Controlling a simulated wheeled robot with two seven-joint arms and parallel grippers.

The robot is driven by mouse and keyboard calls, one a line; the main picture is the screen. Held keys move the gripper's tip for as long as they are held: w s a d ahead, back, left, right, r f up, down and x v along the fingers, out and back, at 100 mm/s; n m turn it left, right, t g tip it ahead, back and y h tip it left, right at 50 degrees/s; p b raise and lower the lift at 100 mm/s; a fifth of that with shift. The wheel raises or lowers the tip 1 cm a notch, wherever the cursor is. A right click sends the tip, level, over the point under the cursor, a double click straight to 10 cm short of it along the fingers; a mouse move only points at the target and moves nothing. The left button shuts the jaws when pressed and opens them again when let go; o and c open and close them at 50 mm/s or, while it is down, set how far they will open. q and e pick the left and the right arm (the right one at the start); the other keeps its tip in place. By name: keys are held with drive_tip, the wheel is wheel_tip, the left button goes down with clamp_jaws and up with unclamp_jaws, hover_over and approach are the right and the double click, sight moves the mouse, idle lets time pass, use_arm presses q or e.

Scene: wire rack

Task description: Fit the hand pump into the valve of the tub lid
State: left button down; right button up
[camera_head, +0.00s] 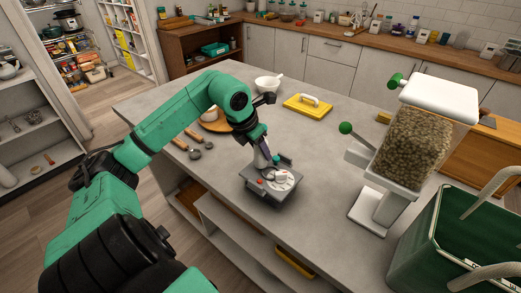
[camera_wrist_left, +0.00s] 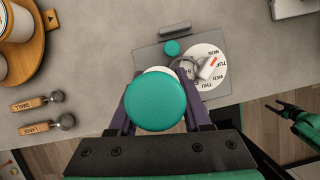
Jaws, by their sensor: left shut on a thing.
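My left gripper (camera_head: 264,148) points down over the near part of the counter and is shut on the hand pump. The pump's round teal top (camera_wrist_left: 156,101) fills the space between the fingers in the left wrist view, and its pale body (camera_head: 261,158) shows below them in the head view. The grey tub (camera_head: 268,193) with its lid is right under the gripper. A white day dial (camera_wrist_left: 211,82) and a small teal knob (camera_wrist_left: 172,47) show on the lid. The valve is hidden; I cannot tell whether the pump touches it. My right gripper (camera_wrist_left: 279,107) appears open and empty at the right.
Two measuring spoons (camera_head: 195,153) and a round wooden board (camera_head: 215,125) lie left of the tub. A dispenser (camera_head: 411,140) and green basket (camera_head: 440,235) stand right. Counter between tub and dispenser is clear.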

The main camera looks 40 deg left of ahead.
idle(0.4)
idle(0.3)
use_arm(q)
drive_tip(key=shift+f+b, duration=0.6)
drive_tip(key=shift+b, duration=0.5)
idle(0.5)
idle(0.7)
drive_tip(key=shift+c, duration=1.4)
unclamp_jaws()
drive_tip(key=v, duration=0.6)
drive_tip(key=shift+b, duration=0.45)
